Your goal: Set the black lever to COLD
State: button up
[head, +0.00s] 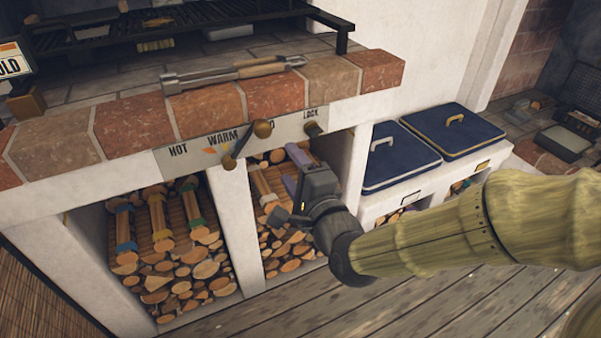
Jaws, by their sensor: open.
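A light label plate (190,151) runs along the front under the brick edge, with HOT at the left, WARM in the middle and LOCK at the right. A lever (239,146) sits on it, slanting from a dark lower end up right to a brass-coloured knob beside WARM. The knob covers part of the lettering there; no full COLD shows on the plate. My gripper (293,171) is open and empty, below and right of the lever, in front of the middle log cubby, apart from the lever.
Log cubbies (234,225) with stacked logs lie below the plate. Tongs (235,74) lie on the brick ledge, below a grill. A cut-off sign (10,65) reading "OLD" stands at the far left. Blue lidded bins (402,158) are at the right. The wooden floor in front is clear.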

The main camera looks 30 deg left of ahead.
jog(key=v, duration=0.2)
jog(key=shift+s+d, duration=0.1)
jog(key=shift+d, duration=0.25)
jog(key=w+d+f+n+h, duration=0.2)
jog(key=w+d+f+h, duration=0.15)
jog(key=d, duration=0.35)
jog(key=w+d+f+n+g+h, duration=0.1)
jog(key=w+d+f+n+h, duration=0.15)
jog(key=d+f+h, duration=0.35)
jog(key=w+d+f+n+h, duration=0.1)
jog(key=w+d+f, duration=0.3)
jog(key=d, duration=0.4)
jog(key=s+d+f+n+g+h, duration=0.1)
jog(key=s+d+g+h, duration=0.2)
jog(key=d, duration=0.7)
jog(key=s+d+f+n+g+h, duration=0.25)
jog(key=s+d, duration=0.25)
jog(key=d, duration=0.5)
notch_tip(320, 180, up, 36)
jog(key=m+p, duration=0.1)
jog(key=p, duration=3.5)
jog(key=shift+a+y, duration=0.2)
jog(key=shift+y, duration=0.1)
